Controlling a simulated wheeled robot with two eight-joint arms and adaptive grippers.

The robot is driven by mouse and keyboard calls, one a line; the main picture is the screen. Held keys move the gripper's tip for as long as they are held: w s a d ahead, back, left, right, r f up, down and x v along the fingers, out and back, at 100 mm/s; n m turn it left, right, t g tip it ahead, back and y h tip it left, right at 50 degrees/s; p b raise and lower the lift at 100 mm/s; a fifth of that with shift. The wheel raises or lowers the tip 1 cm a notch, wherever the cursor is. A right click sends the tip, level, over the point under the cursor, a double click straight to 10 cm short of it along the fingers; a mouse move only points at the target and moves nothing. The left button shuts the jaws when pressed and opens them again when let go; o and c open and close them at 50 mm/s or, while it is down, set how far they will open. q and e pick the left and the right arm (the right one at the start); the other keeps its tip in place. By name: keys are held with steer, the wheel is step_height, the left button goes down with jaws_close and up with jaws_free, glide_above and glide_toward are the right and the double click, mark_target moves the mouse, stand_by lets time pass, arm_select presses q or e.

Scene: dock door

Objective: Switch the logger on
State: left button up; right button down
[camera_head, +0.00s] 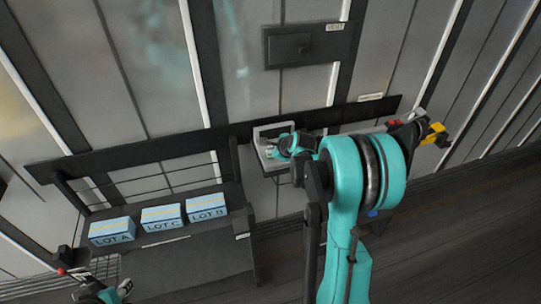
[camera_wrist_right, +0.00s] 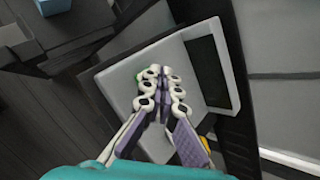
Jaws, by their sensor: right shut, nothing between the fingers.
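The logger looks to be the pale grey-white box with a dark screen (camera_wrist_right: 206,70) that fills the middle of the right wrist view. In the head view its pale frame (camera_head: 274,129) shows beside the dark rail, partly behind my right gripper. My right gripper (camera_wrist_right: 162,77) is shut and empty, its fingertips together over the box's pale face. It also shows in the head view (camera_head: 272,152). A sliver of green shows by the fingertips, and whether they touch the face I cannot tell. My left gripper (camera_head: 105,288) is at the bottom left, away from the logger, cut by the frame edge.
Blue boxes marked LOT A (camera_head: 112,232), LOT C (camera_head: 162,218) and LOT B (camera_head: 206,207) stand on the dark bench at left. A dark VENT panel (camera_head: 305,45) is on the wall above. A yellow-and-black item (camera_head: 435,134) is at right, beyond my right arm.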

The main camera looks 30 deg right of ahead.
steer(key=shift+f+b, duration=0.35)
steer(key=shift+f, duration=0.05)
steer(key=shift+r, duration=0.1)
stand_by(0.4)
steer(key=shift+r+p, duration=0.65)
steer(key=shift+r, duration=0.25)
step_height(320, 180, up, 5)
steer(key=p, duration=0.3)
stand_by(0.7)
